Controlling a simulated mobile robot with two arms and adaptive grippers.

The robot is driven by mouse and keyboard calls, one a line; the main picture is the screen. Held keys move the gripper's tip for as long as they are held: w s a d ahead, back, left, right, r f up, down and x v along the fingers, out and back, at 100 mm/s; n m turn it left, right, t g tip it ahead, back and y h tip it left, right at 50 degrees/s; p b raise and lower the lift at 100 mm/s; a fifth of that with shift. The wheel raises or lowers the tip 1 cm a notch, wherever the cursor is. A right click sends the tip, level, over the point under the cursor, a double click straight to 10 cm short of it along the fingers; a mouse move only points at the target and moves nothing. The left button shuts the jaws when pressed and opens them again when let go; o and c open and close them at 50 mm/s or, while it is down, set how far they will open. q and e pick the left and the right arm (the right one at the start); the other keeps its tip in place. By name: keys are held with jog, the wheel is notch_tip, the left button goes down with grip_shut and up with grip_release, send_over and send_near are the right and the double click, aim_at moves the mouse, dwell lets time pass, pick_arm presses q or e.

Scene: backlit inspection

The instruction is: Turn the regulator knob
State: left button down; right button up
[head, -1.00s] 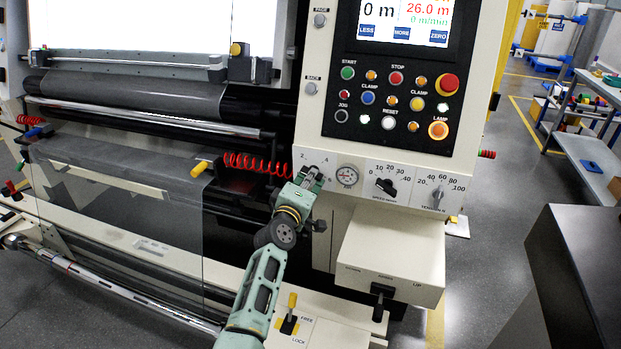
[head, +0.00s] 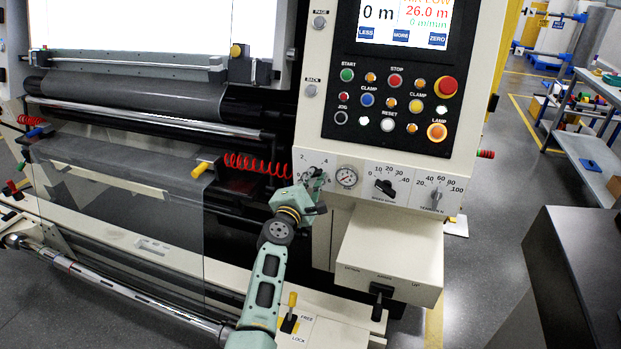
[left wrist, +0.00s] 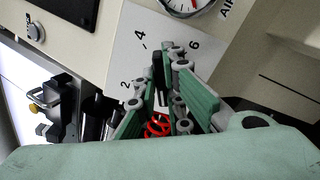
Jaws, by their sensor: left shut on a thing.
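The regulator knob sits on the panel strip below the control buttons, left of the round pressure gauge (head: 347,176), inside a scale marked 2, 4 and 6. In the head view my left gripper (head: 315,180) is at this scale and covers most of the knob. In the left wrist view the left gripper (left wrist: 165,75) has its fingers closed in on a dark, narrow piece, the knob (left wrist: 157,62), in front of the scale plate (left wrist: 135,50). The knob's pointer direction cannot be read. My right gripper is not in view.
Right of the gauge are the speed knob (head: 385,187) and the tension knob (head: 437,196). A cream box (head: 390,250) juts out below. A red coiled hose (head: 255,163) and rollers lie to the left.

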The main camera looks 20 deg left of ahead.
pick_arm(q)
jog(key=shift+f+n, duration=0.1)
jog(key=shift+n, duration=0.2)
dwell(0.4)
jog(key=c, duration=1.9)
grip_release()
jog(key=shift+o, duration=0.2)
